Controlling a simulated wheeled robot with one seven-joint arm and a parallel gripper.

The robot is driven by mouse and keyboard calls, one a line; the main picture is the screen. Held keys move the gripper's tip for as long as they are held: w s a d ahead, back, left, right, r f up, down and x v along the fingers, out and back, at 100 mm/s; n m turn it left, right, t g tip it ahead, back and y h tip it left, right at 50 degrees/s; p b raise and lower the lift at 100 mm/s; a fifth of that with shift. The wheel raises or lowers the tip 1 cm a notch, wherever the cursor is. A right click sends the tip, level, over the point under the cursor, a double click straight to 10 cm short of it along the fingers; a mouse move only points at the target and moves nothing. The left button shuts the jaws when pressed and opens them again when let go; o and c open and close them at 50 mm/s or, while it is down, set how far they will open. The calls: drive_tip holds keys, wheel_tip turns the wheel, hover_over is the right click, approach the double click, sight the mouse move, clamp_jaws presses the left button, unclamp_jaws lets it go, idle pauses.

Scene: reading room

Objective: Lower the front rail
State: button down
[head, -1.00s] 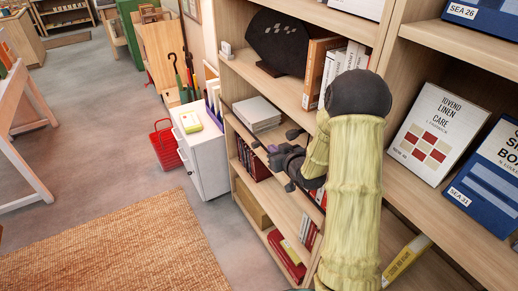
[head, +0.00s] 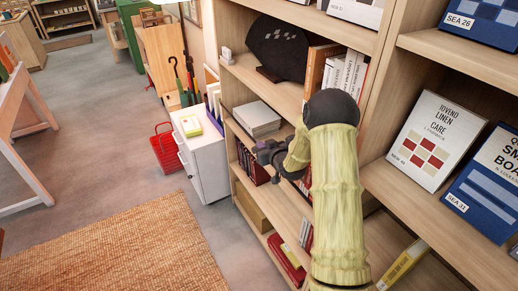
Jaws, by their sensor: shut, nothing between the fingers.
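I cannot make out a front rail for certain; the wooden bookcase (head: 236,121) fills the middle and right, and my arm covers part of its shelf fronts. My gripper (head: 264,153) is small and dark in the head view. It is shut and empty, at the front of the bookcase's middle shelves, below the grey stack of books (head: 257,119) and in front of a row of dark red books (head: 248,161). I cannot tell whether it touches anything.
A white cabinet (head: 203,160) stands left of the bookcase, with a red basket (head: 165,148) beside it. A black fan-shaped display (head: 277,47) stands on an upper shelf. A woven rug (head: 130,245) lies on the floor in front. Open floor lies at left.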

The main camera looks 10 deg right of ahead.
drive_tip(key=w+f, duration=0.1)
drive_tip(key=f, duration=0.1)
drive_tip(key=w+f, duration=0.1)
drive_tip(key=f, duration=0.1)
drive_tip(key=shift+w+a, duration=0.35)
drive_tip(key=shift+f, duration=0.1)
wheel_tip(320, 180, down, 10)
drive_tip(key=b, duration=0.8)
drive_tip(key=shift+f, duration=0.15)
drive_tip(key=shift+s, duration=0.1)
